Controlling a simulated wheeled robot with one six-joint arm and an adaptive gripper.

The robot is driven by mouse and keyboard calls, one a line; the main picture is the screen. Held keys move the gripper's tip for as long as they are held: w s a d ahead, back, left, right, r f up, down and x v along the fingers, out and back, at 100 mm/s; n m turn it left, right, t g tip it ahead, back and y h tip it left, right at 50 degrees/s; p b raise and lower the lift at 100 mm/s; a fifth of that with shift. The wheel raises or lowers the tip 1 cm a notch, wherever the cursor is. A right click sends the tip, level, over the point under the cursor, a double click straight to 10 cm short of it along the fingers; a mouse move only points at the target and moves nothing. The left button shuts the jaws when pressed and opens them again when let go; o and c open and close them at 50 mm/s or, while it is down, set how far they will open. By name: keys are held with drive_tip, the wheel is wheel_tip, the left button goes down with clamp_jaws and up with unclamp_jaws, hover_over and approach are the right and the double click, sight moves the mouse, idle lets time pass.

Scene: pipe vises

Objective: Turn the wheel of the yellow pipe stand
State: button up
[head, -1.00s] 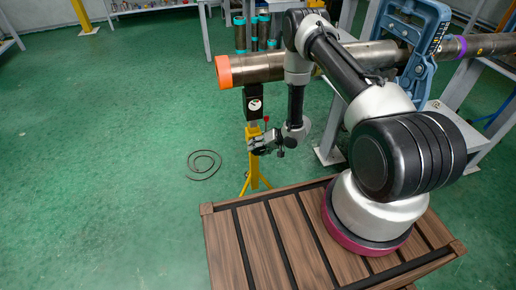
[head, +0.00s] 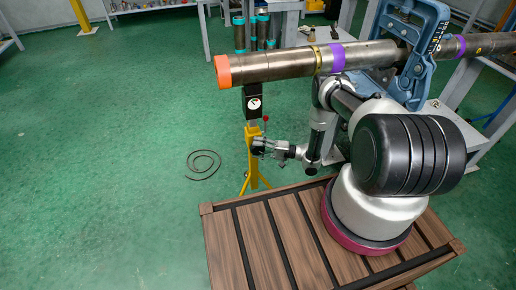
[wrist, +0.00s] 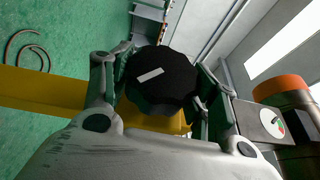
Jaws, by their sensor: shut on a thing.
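The yellow pipe stand (head: 254,168) stands on the green floor under the orange-capped end of the pipe, and its yellow post (wrist: 45,90) also shows in the wrist view. Its wheel is a black lobed knob (wrist: 162,80) with a white mark, seen face-on in the wrist view. My gripper (wrist: 160,88) has a finger on each side of the wheel and is shut on it. In the head view, my gripper (head: 262,147) is at the stand's upper post and hides the wheel.
The long steel pipe (head: 285,66) with an orange end cap runs above my gripper into the blue vise (head: 415,50). A red-tipped lever (head: 266,122) sticks up beside the post. A coiled cable (head: 203,164) lies on the floor at left.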

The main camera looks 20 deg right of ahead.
drive_tip(key=shift+f+m+t+y, duration=0.1)
drive_tip(key=shift+m+t+y, duration=0.5)
drive_tip(key=shift+y, duration=0.5)
drive_tip(key=shift+t, duration=0.3)
drive_tip(key=shift+w, duration=0.1)
drive_tip(key=o, duration=1)
drive_tip(key=shift+o, duration=0.2)
drive_tip(key=s+d, duration=0.3)
drive_tip(key=d, duration=0.4)
drive_tip(key=s+d, duration=0.3)
drive_tip(key=d, duration=0.3)
drive_tip(key=shift+d+f, duration=0.35)
drive_tip(key=shift+f, duration=0.1)
